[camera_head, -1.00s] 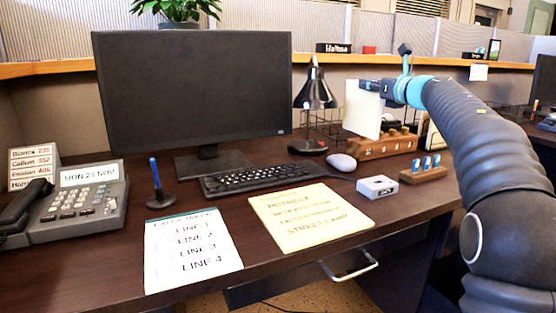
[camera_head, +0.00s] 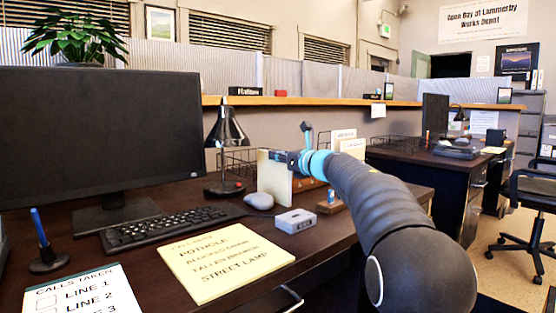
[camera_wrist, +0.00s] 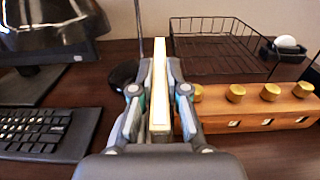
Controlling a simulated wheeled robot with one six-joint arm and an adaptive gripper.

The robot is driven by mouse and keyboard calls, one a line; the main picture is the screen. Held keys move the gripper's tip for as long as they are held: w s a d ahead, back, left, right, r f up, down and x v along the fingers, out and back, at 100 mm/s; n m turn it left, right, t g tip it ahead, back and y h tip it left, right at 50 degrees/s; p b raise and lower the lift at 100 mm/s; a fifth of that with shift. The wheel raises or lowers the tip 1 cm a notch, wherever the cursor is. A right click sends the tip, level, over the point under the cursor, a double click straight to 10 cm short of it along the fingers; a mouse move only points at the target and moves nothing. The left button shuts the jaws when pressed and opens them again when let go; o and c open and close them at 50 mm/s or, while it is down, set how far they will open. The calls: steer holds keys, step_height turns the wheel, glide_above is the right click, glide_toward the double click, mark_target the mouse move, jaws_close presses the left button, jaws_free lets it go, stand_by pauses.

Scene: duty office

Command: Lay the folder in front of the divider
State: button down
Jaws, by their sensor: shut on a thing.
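A thin cream folder (camera_head: 273,178) stands upright in my gripper (camera_head: 296,162), above the desk behind the white mouse. In the wrist view my gripper (camera_wrist: 158,85) is shut on the folder (camera_wrist: 159,100), which shows edge-on between the two fingers. Pale upright panels with small print (camera_head: 343,139) stand farther right along the back of the desk, behind my arm. I cannot tell which of them is the divider; their lower parts are hidden.
A wooden block with brass knobs (camera_wrist: 268,108) stands close right of the folder. A black wire tray (camera_wrist: 215,52) lies behind it. The black lamp (camera_head: 226,130), mouse (camera_head: 259,201), small white box (camera_head: 294,221) and keyboard (camera_head: 172,227) are nearby. A yellow notice (camera_head: 225,260) lies in front.

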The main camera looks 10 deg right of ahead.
steer(key=shift+r, duration=0.1)
steer(key=shift+f, duration=0.25)
steer(key=c, duration=1.2)
jaws_free()
steer(key=shift+r, duration=0.15)
steer(key=shift+r, duration=0.2)
steer(key=b+v, duration=0.1)
steer(key=v, duration=1.1)
steer(key=shift+f, duration=0.1)
